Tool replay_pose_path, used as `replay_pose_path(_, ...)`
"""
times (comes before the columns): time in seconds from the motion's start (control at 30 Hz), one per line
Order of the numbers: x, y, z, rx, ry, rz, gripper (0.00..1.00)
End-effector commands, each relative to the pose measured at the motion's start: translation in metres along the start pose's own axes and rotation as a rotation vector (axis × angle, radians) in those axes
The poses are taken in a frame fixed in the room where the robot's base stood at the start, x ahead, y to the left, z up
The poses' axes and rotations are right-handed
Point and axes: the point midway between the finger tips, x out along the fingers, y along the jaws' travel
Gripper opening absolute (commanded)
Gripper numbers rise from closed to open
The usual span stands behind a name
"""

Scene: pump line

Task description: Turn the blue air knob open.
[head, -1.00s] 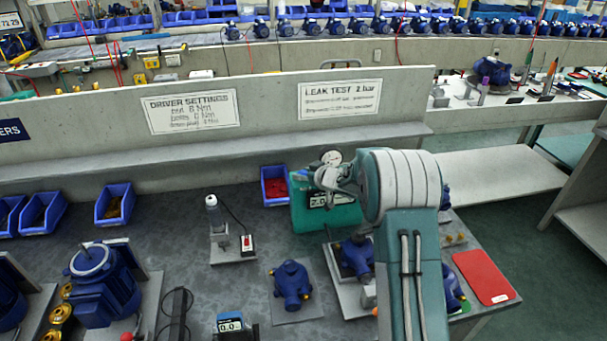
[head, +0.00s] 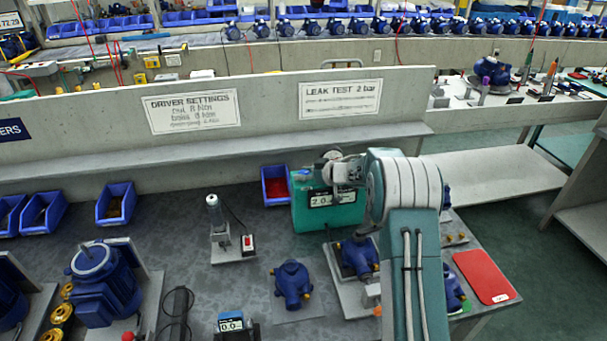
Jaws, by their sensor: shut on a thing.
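The green leak-test box (head: 325,218) stands on the bench near the back wall, with a "2.0" display on its front. My arm reaches to its top from the right. My gripper (head: 326,173) is at the top of the box, below the round gauge (head: 331,156), and is shut on what seems to be the blue air knob. The fingers are small and dark here, and they hide most of the knob. A small blue patch (head: 303,173) shows just left of the fingers. The knob's turn angle cannot be read.
A blue bin with red parts (head: 275,186) stands close left of the box. A blue pump on a grey stand (head: 358,258) is in front of it, and another pump (head: 292,284) lies left of that. A red mat (head: 487,276) lies at right.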

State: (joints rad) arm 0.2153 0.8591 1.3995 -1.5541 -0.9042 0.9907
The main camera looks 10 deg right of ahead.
Motion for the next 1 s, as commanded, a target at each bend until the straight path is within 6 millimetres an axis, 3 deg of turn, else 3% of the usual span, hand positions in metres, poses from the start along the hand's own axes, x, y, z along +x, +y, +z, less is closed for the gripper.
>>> replay_pose_path(0.03,0.000,0.001,0.001,0.000,-0.001,0.004,0.50)
replay_pose_path(0.1,0.000,0.001,0.001,0.000,-0.001,0.004,0.81)
replay_pose_path(0.57,-0.005,0.001,0.000,0.000,0.000,0.003,0.81)
replay_pose_path(1.0,-0.083,0.002,0.030,0.002,-0.001,0.006,0.81)
